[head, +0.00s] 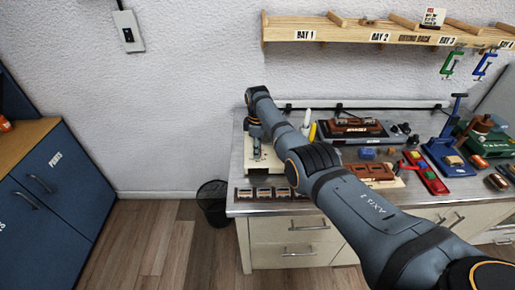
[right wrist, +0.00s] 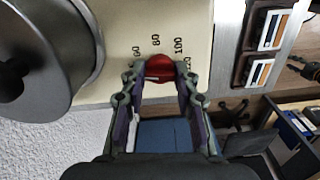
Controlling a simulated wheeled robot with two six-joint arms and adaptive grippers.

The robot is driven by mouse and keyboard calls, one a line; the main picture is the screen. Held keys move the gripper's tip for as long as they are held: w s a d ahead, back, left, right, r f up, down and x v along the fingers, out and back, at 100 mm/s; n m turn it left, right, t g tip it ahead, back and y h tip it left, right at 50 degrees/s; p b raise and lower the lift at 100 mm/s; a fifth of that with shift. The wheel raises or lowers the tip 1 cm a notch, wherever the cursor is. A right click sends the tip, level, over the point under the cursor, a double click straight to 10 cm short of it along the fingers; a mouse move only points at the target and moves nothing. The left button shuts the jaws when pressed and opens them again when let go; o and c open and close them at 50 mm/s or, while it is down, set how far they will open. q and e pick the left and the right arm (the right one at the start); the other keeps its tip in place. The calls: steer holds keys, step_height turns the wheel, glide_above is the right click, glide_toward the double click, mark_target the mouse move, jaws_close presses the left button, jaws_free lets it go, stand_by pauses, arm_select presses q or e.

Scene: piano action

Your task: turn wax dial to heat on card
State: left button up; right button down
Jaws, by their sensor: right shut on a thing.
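The red wax dial (right wrist: 160,66) sits on a cream panel (right wrist: 122,30), with printed numbers 60, 80 and 100 around it; another number is partly hidden. My right gripper (right wrist: 160,84) is shut on the dial, a finger on each side. In the head view my right gripper (head: 257,152) reaches down at the bench's left end, over the cream unit (head: 272,162); the dial is hidden there. A round grey metal pot (right wrist: 72,40) stands beside the dial. My left gripper is not in view.
Several small dark-framed blocks (head: 243,194) line the bench's front edge near my right gripper. My right arm crosses above the bench (head: 330,203). A dark bin (head: 212,200) stands on the floor at left. A wooden shelf (head: 345,36) runs along the wall.

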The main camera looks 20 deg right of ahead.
steer(key=m, duration=0.2)
steer(key=shift+m, duration=0.4)
steer(key=m+p, duration=0.1)
steer(key=m, duration=0.2)
steer(key=shift+m, duration=0.3)
steer(key=m, duration=1.2)
steer(key=shift+m, duration=0.3)
steer(key=m, duration=0.5)
steer(key=shift+m, duration=0.4)
steer(key=c, duration=1)
jaws_free()
